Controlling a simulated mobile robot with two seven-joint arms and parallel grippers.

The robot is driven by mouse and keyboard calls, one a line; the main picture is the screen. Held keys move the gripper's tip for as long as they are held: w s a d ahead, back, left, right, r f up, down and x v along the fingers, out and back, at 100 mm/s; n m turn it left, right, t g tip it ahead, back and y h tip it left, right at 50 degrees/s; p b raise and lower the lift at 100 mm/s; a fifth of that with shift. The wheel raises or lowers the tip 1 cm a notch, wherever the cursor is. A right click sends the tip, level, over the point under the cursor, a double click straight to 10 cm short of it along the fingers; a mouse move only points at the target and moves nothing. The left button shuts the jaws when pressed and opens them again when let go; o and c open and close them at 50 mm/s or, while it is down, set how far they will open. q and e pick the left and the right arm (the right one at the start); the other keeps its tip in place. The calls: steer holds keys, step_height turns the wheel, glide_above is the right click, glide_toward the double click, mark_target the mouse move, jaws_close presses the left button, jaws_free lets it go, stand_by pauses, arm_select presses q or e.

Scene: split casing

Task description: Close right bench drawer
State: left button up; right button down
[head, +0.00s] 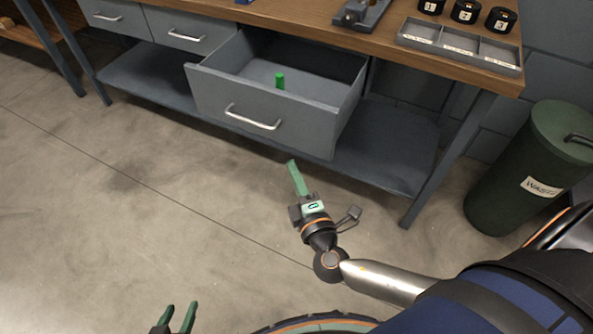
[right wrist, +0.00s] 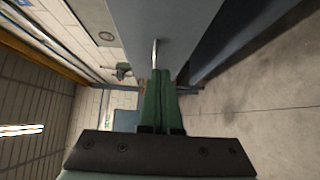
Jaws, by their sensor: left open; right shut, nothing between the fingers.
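The right bench drawer (head: 231,107) is pulled out from the bench, with its inside showing in the head view. A small green upright object (head: 280,81) stands in it. The silver drawer handle (head: 252,118) is on its front; it also shows edge-on in the right wrist view (right wrist: 154,54). My right gripper (head: 293,163) is shut and empty, its green fingers pointing toward the drawer front just below and right of the handle. In the right wrist view, the fingertips (right wrist: 161,72) are close to the handle; whether they touch cannot be told. My left gripper (head: 181,306) is open at the bottom edge, far from the drawer.
The wooden bench top (head: 300,14) holds a grey sorting tray (head: 460,46) and several black labelled containers. Two other drawers (head: 172,30) are shut at left. A green waste bin (head: 530,170) stands at right. The floor before the bench is clear.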

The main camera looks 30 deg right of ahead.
glide_toward(288, 126)
steer(key=w+a, duration=0.3)
steer(key=w, duration=0.1)
steer(key=shift+w+d, duration=0.5)
steer(key=shift+d, duration=0.35)
steer(key=shift+w+d, duration=0.5)
steer(key=shift+d, duration=0.35)
steer(key=shift+d, duration=0.1)
